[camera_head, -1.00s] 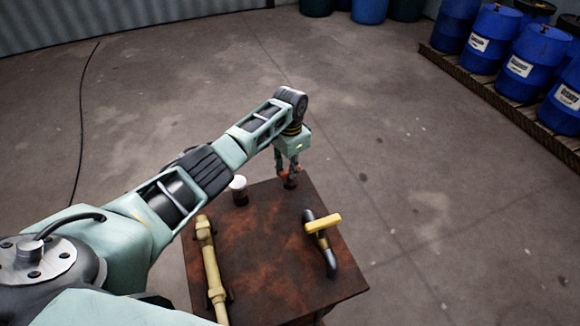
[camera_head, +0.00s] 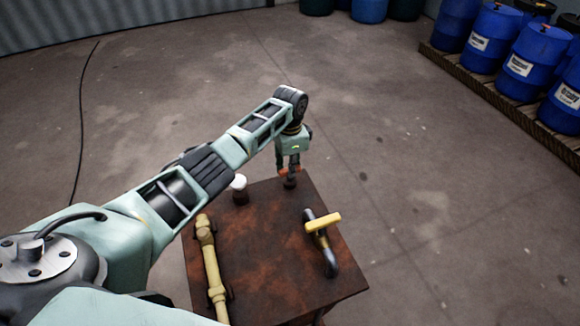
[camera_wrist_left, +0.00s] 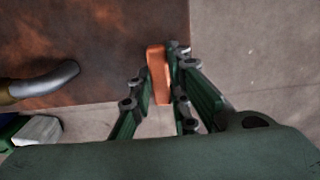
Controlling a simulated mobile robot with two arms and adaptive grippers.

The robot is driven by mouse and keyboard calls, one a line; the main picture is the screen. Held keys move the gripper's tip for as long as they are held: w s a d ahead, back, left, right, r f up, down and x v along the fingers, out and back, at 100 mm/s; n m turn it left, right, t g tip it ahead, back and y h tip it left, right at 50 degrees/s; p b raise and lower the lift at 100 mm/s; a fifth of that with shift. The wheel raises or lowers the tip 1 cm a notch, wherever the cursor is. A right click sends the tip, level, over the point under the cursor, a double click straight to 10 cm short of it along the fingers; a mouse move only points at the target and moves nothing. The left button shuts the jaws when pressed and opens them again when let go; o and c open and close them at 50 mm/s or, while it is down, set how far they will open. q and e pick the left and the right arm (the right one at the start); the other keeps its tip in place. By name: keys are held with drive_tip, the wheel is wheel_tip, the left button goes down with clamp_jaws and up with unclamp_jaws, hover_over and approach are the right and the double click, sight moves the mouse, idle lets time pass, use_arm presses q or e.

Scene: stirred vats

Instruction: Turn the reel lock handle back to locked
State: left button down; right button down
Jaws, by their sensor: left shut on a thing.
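The orange handle (camera_wrist_left: 157,72) is a short bar near the far edge of the rusty brown tabletop (camera_head: 262,262). My left gripper (camera_head: 290,171) reaches down to it from above. In the wrist view the left gripper (camera_wrist_left: 160,68) has its fingers on both sides of the bar, shut on it. In the head view the fingers hide most of the orange handle, and a dark round base shows below them. The handle's lock marking, if any, cannot be seen. My right gripper is not in view.
On the tabletop stand a yellow bar handle (camera_head: 322,222) on a bent grey pipe, a yellow pipe (camera_head: 211,262) along the left edge, and a white-capped dark post (camera_head: 239,184). Blue drums (camera_head: 490,42) stand on a pallet at the far right.

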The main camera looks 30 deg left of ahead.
use_arm(q)
drive_tip(key=c, duration=1.7)
unclamp_jaws()
drive_tip(key=shift+r, duration=0.1)
drive_tip(key=shift+o, duration=0.2)
wheel_tip(320, 180, up, 12)
